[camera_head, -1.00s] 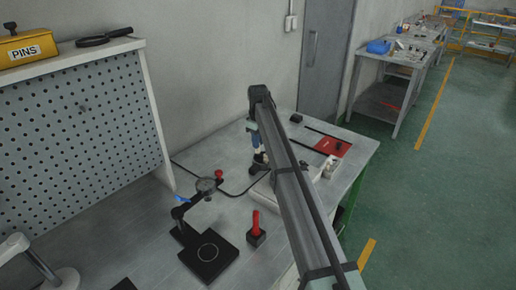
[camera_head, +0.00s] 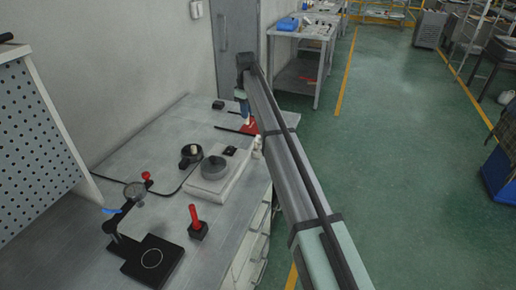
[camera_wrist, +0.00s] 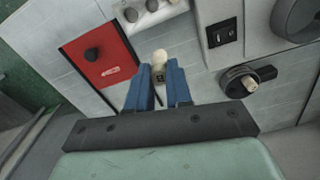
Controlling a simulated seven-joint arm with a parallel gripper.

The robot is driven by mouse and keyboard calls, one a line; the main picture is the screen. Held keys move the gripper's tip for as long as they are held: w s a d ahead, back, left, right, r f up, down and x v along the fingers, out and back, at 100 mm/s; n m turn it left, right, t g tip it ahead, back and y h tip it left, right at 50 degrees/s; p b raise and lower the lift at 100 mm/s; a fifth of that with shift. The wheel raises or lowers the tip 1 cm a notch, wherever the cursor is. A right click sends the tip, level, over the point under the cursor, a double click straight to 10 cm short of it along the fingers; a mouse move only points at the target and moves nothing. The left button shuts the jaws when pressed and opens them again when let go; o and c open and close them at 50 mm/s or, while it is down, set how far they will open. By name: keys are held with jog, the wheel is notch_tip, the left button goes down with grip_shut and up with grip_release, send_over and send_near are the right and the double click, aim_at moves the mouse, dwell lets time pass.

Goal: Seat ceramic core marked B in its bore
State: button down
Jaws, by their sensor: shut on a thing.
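In the wrist view my gripper (camera_wrist: 160,76) has its two blue fingers closed on a small cream core (camera_wrist: 160,57). Its rounded end shows between the fingertips, and a small dark marking near it is too small to read. In the head view my gripper (camera_head: 243,108) is above the back of the bench, near the red mat (camera_head: 249,128); the core is not clear there. A grey round die (camera_head: 214,168) stands on a pale base, and its top edge shows in the wrist view (camera_wrist: 297,18). No letter B or bore is readable.
A dark round holder (camera_wrist: 240,82) carries a cream piece. A black block (camera_wrist: 222,33) lies nearby.

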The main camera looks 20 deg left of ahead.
jog(key=shift+d+n, duration=1.2)
jog(key=shift+d, duration=1.45)
jog(key=shift+s+f, duration=0.15)
jog(key=shift+f, duration=2.45)
jog(key=shift+s+f, duration=0.15)
jog(key=shift+f, duration=2.4)
jog(key=shift+f, duration=0.15)
jog(key=c, duration=1.3)
grip_release()
notch_tip(320, 180, up, 12)
jog(key=shift+r, duration=0.15)
